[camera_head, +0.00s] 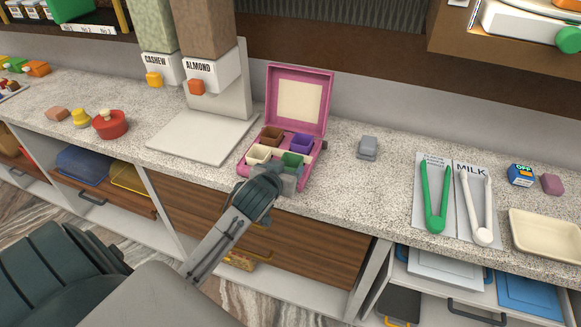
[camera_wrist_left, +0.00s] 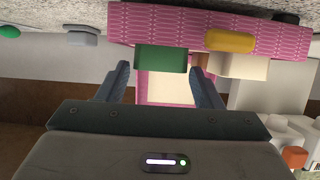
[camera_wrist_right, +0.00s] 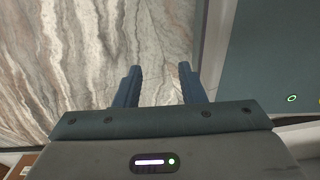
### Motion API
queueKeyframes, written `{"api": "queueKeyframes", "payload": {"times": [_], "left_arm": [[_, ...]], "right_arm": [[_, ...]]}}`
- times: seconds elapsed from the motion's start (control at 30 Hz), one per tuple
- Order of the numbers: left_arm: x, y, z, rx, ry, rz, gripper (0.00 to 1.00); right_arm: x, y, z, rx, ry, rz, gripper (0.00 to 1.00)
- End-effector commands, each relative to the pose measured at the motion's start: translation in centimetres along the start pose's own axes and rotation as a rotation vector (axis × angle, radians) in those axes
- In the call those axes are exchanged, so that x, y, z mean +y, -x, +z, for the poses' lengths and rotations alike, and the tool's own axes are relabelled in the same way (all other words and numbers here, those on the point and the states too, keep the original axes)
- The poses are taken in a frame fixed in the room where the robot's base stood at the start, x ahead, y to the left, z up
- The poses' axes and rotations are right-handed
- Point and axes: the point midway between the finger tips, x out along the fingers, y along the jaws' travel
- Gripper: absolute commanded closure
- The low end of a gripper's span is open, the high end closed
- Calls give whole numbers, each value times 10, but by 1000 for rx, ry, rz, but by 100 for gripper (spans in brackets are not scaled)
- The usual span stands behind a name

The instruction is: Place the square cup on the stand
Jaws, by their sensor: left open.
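A pink box (camera_head: 272,98) stands on the counter with its lid raised. It holds square cups: brown (camera_head: 271,136), purple (camera_head: 301,141), cream (camera_head: 258,155) and green (camera_head: 292,160). My left gripper (camera_head: 278,178) is at the box's front, close to the green cup, and partly hides the box. In the left wrist view, its open fingers (camera_wrist_left: 160,70) stand apart with the green cup (camera_wrist_left: 162,58) in line with the gap between them. A small grey stepped block (camera_head: 367,147), possibly the stand, is right of the box. My right gripper (camera_wrist_right: 160,70) is open and empty, away from the counter.
Green tongs (camera_head: 435,195) and white tongs (camera_head: 475,210) lie to the right, beside a cream tray (camera_head: 548,238). The counter around the grey block is clear.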

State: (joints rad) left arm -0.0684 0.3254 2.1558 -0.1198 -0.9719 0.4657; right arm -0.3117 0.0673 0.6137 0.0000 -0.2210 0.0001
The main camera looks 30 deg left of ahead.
Motion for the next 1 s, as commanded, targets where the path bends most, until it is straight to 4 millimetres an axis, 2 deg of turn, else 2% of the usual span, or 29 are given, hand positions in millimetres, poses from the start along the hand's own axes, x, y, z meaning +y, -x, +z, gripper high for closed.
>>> {"api": "queueKeyframes", "payload": {"times": [0.2, 0.4, 0.7, 0.83, 0.9, 1.0], "left_arm": [[-1, -22, 0, -2, 1, -1, 40], [-2, -47, 3, 0, 2, 0, 40], [-2, -53, 5, 1, 1, 0, 40], [-2, -53, 5, 1, 1, 0, 64], [-2, -53, 4, 1, 1, 0, 71], [-2, -53, 4, 1, 1, 0, 71]], "right_arm": [[16, 13, -21, 25, 5, 15, 64], [21, 20, -22, 27, 7, 20, 64], [15, 19, -16, 19, 5, 15, 64], [9, 19, -15, 18, 2, 8, 64], [6, 19, -15, 18, 1, 5, 64], [4, 19, -15, 18, 1, 3, 64]]}}
